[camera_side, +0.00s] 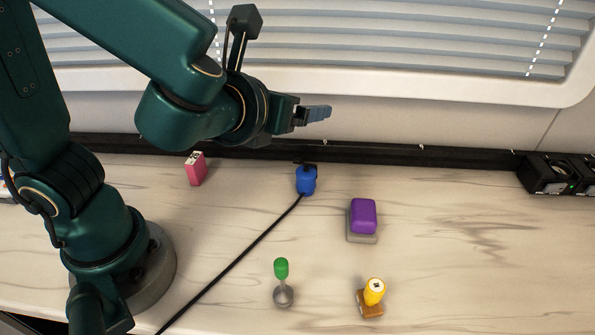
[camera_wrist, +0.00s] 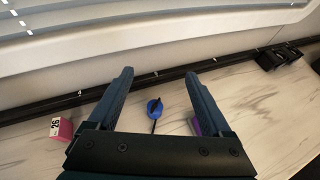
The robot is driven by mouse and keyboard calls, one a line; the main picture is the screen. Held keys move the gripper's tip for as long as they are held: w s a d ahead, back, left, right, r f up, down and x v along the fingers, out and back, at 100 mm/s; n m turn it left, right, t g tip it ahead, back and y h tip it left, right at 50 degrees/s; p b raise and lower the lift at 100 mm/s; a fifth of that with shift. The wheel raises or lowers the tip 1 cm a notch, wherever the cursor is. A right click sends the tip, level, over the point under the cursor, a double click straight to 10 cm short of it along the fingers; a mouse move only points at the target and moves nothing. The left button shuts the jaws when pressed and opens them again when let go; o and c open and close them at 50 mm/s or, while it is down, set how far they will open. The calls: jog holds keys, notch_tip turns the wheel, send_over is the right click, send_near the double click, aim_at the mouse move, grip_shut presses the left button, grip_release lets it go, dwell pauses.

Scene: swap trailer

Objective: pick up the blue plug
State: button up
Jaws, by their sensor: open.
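The blue plug (camera_side: 306,180) stands on the light wood-grain worktop near its back edge, with a black cable running from it toward the lower left. My gripper (camera_side: 318,113) is in the air above and behind the plug in the side view, with a clear gap between them. In the wrist view the blue plug (camera_wrist: 155,107) shows between the two fingers of my gripper (camera_wrist: 160,75), on the worktop beyond them. The fingers are apart and hold nothing.
A pink block (camera_side: 195,168) stands left of the plug. A purple-topped block (camera_side: 363,216), a yellow-handled stamp (camera_side: 374,292) and a green-handled tool (camera_side: 281,270) stand nearer the front. Black sockets (camera_side: 552,174) sit at the far right. A window with blinds (camera_side: 420,40) rises behind.

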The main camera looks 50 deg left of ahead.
aim_at(302, 177)
notch_tip(302, 177, down, 15)
jog(key=shift+a+r, duration=0.1)
jog(key=shift+x, duration=2.5)
jog(key=shift+c, duration=0.3)
grip_shut()
jog(key=shift+r, duration=0.15)
